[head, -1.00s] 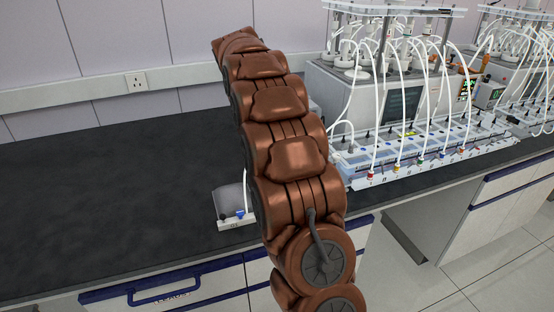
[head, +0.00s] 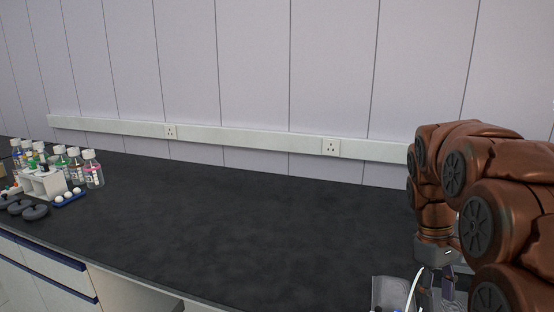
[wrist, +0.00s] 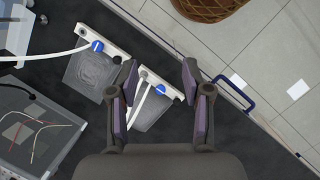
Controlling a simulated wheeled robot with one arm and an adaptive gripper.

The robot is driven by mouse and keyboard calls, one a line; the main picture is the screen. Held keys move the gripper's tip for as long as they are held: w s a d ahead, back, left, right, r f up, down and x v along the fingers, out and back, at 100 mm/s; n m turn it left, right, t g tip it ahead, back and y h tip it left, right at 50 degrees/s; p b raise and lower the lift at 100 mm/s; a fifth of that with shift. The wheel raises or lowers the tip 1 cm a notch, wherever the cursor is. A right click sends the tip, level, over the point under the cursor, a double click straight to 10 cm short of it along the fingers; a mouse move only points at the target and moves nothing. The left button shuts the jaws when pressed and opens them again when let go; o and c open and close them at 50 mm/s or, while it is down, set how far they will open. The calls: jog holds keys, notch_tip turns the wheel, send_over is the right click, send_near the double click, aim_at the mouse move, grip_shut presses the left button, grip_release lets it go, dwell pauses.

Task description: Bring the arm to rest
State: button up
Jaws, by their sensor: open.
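My arm is bent at the right of the head view, with my gripper (head: 440,285) pointing down over the front part of the black bench (head: 230,225). In the wrist view my gripper (wrist: 160,72) is open, with its two dark fingers apart and nothing held between them. A clear bag (wrist: 150,112) with a white top strip lies below, partly hidden by the left finger. A second clear bag (wrist: 92,72) with a blue valve lies to its left. A bag edge (head: 388,292) also shows beside my gripper in the head view.
Bottles (head: 93,170), a white rack (head: 42,183) and grey rings (head: 35,212) stand at the far left of the bench. The bench middle is clear. A clear-topped box (wrist: 30,135) with wires is at left in the wrist view. A blue drawer handle (wrist: 234,92) lies beyond the bench edge.

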jog(key=s+a+f+m+p, duration=0.1)
jog(key=s+a+f+m, duration=0.1)
jog(key=s+a, duration=0.5)
jog(key=s+a+f+m+t+y, duration=0.1)
jog(key=s+a+f, duration=0.2)
jog(key=s+a, duration=0.4)
jog(key=s, duration=0.8)
jog(key=shift+s+a+f+m+y+p, duration=0.15)
jog(key=shift+a+m+y+p, duration=0.15)
jog(key=shift+m+p, duration=0.1)
jog(key=shift+c, duration=0.7)
